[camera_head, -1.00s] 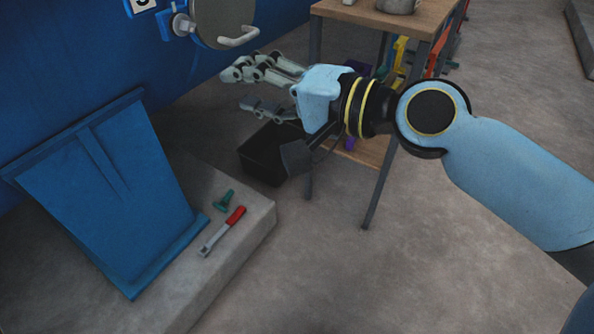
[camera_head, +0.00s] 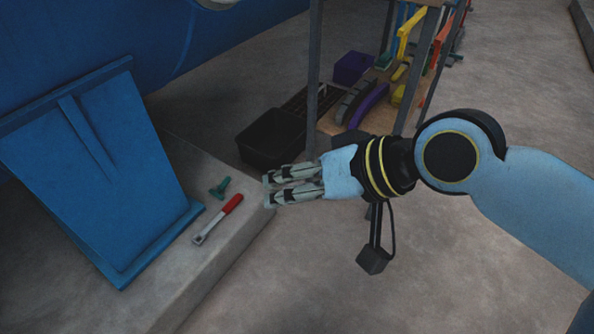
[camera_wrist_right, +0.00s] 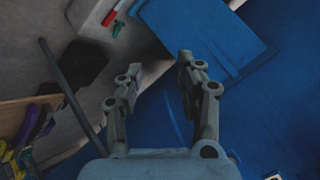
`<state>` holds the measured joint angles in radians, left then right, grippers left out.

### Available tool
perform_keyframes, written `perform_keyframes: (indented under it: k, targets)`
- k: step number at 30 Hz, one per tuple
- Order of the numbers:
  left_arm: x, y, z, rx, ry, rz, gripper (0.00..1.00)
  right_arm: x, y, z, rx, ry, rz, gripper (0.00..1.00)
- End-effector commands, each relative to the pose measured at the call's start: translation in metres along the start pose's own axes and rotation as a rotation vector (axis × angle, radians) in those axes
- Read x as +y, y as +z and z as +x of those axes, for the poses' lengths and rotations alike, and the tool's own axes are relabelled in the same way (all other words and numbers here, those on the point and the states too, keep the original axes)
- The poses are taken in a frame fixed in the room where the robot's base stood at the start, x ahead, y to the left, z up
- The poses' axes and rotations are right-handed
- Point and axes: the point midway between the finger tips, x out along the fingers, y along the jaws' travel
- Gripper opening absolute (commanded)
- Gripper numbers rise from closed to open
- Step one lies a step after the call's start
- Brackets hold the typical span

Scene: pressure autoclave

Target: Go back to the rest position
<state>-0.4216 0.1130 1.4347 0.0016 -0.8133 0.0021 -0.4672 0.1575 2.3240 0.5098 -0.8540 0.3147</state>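My right gripper (camera_head: 270,188) reaches in from the right in the head view, its fingers pointing left, with the concrete plinth's edge behind it in the picture. In the right wrist view the same gripper (camera_wrist_right: 160,72) has its two fingers apart with nothing between them. The blue autoclave body (camera_head: 190,45) fills the upper left of the head view; only the lower edge of its round door part shows at the top. A blue support (camera_head: 100,165) stands below it on the plinth. My left gripper is in neither view.
A red-handled tool (camera_head: 220,215) and a small green piece (camera_head: 220,187) lie on the plinth (camera_head: 185,270). A black bin (camera_head: 268,140) stands on the floor beside a shelf table (camera_head: 314,70) holding colourful items.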

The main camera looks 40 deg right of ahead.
Motion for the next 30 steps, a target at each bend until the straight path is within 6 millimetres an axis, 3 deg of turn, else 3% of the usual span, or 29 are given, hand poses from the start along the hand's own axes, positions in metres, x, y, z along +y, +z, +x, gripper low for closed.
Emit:
perform_keyframes:
  k: [23,26,30]
  targets:
    - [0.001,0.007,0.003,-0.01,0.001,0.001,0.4,0.007,0.009,0.001,-0.021,0.026,-0.025,0.37]
    - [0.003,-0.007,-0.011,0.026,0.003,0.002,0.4,0.028,0.028,0.008,-0.064,0.081,-0.022,0.37]
    - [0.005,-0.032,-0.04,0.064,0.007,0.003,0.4,0.076,0.068,0.015,-0.175,0.217,-0.089,0.37]
